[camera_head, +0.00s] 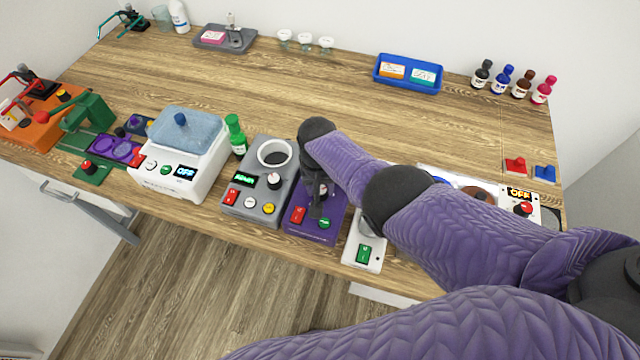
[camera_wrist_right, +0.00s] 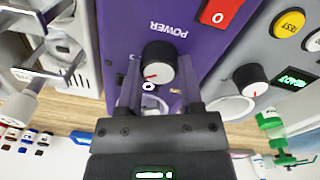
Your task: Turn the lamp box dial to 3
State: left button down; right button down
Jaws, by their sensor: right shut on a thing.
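A purple box (camera_head: 298,225) stands near the table's front edge, with a red switch (camera_head: 298,214) and a green round part (camera_head: 324,223). I take it as the lamp box; no such label is readable. In the wrist view the purple box (camera_wrist_right: 125,25) reads "POWER" upside down. Its black-and-white dial (camera_wrist_right: 158,60) has a red mark pointing towards the lower left of that view. My right gripper (camera_head: 317,207) points down over the box; in the wrist view its fingers (camera_wrist_right: 158,82) are shut on the dial. Scale numbers cannot be read. My left gripper is not in view.
A grey box (camera_head: 241,207) with a dial and buttons stands close on the left. A white box with a green switch (camera_head: 363,253) is close on the right, partly behind my arm. A green bottle (camera_head: 236,136) stands farther left. The table's middle is clear.

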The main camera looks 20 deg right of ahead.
jog(key=shift+m, duration=1.5)
jog(key=shift+c, duration=1.2)
grip_release()
jog(key=shift+r, duration=0.1)
notch_tip(320, 180, up, 9)
jog(key=p, duration=0.7)
jog(key=shift+w+a, duration=0.1)
jog(key=shift+r, duration=0.4)
